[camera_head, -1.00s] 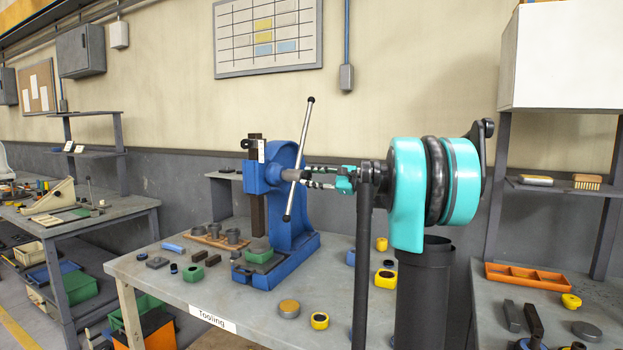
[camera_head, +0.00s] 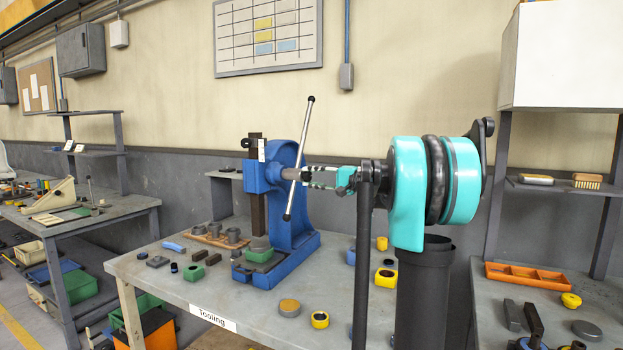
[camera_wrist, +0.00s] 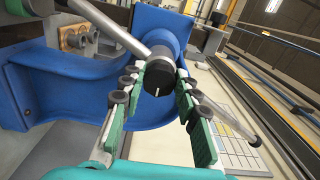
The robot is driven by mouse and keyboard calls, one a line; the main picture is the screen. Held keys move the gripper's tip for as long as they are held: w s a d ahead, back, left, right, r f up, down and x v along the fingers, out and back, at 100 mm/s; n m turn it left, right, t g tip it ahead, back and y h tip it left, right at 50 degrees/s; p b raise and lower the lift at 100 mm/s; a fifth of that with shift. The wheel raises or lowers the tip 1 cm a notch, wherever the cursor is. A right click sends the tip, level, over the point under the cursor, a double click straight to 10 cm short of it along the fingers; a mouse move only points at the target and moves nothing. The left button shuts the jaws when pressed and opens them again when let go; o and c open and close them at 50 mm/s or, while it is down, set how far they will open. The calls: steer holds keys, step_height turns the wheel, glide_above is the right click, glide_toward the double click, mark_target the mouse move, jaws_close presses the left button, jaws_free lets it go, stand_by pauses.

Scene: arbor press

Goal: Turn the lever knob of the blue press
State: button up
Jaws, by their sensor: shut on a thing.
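The blue press (camera_head: 295,225) stands upright on the workbench, and its blue body fills the left of the wrist view (camera_wrist: 60,95). A silver lever bar (camera_head: 299,160) with dark ends crosses its side at a steep tilt. The black lever knob (camera_wrist: 159,78), a round cap with a white mark on its face, sticks out from the hub towards my wrist camera. My gripper (camera_head: 310,177) reaches in from the right; its green-backed fingers are shut on the knob from two sides (camera_wrist: 160,84). The finger pads partly hide the knob's sides.
An orange tray (camera_head: 535,277) lies on the right bench. A wall chart (camera_head: 268,37) hangs behind.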

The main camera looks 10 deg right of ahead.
steer(key=shift+f+n, duration=0.1)
steer(key=shift+n, duration=0.2)
steer(key=o, duration=1.2)
steer(key=shift+c, duration=0.2)
steer(key=v, duration=1.2)
